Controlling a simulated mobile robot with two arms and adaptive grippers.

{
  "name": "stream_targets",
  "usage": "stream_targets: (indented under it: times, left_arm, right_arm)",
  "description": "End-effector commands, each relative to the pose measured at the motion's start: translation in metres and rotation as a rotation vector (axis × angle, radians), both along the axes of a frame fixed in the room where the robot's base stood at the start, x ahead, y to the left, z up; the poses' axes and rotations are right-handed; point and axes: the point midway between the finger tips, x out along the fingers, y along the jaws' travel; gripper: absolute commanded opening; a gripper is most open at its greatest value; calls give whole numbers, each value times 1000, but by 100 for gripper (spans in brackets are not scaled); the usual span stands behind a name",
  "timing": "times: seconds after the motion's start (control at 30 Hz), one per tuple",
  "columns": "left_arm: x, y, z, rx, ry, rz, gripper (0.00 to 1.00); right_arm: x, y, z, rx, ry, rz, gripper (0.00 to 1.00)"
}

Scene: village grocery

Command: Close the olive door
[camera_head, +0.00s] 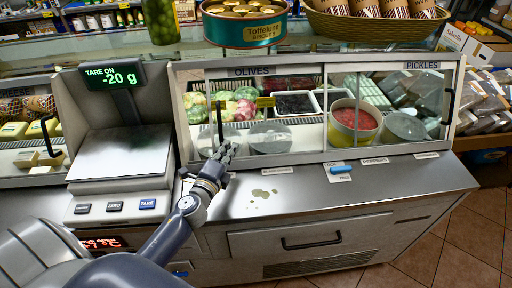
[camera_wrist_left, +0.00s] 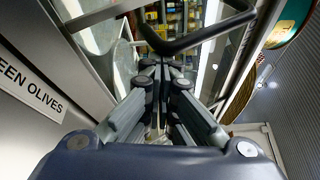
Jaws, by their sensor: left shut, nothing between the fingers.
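The olive door (camera_head: 290,139) is a glass panel marked OLIVES on the front of the counter case. Its upright black handle (camera_head: 215,122) is near the door's left edge. A narrow gap seems to show between that edge and the case's left post. My left gripper (camera_head: 226,150) is shut and empty, low in front of the door, just right of the handle's lower end. In the left wrist view, the shut fingers (camera_wrist_left: 164,68) point toward the glass, with the black handle (camera_wrist_left: 190,42) crossing close beyond them. I cannot tell whether they touch. My right gripper is out of view.
The pickles door (camera_head: 395,112) is to the right, with its own black handle (camera_head: 448,106). A blue slider (camera_head: 341,169) sits on the steel ledge below. A scale (camera_head: 120,155) stands left of my arm. A biscuit tin (camera_head: 245,27) and a basket (camera_head: 376,25) stand above.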

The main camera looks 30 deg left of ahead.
Motion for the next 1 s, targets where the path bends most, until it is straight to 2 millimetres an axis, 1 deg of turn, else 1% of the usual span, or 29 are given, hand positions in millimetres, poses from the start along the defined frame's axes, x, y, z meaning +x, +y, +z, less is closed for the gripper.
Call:
stream_targets:
  times: [0.03, 0.1, 0.3, 0.4, 0.5, 0.87, 1.0]
  left_arm:
    - [-6, 10, -1, 4, 1, 3, 0]
    - [-12, 19, -1, 3, 1, 3, 0]
    - [-22, 35, 0, 2, 0, 2, 0]
    - [-24, 38, 0, 2, 0, 1, 0]
    - [-25, 39, 0, 1, 0, 1, 0]
    - [-24, 38, -1, 0, 0, 1, 0]
    - [-19, 38, -2, -1, -1, 0, 0]
  right_arm:
    - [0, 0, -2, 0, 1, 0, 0]
    - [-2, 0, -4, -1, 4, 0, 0]
    - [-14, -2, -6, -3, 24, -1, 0]
    - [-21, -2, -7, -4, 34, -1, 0]
    - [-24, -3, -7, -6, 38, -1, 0]
    - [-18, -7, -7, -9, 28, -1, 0]
    - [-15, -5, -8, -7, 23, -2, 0]
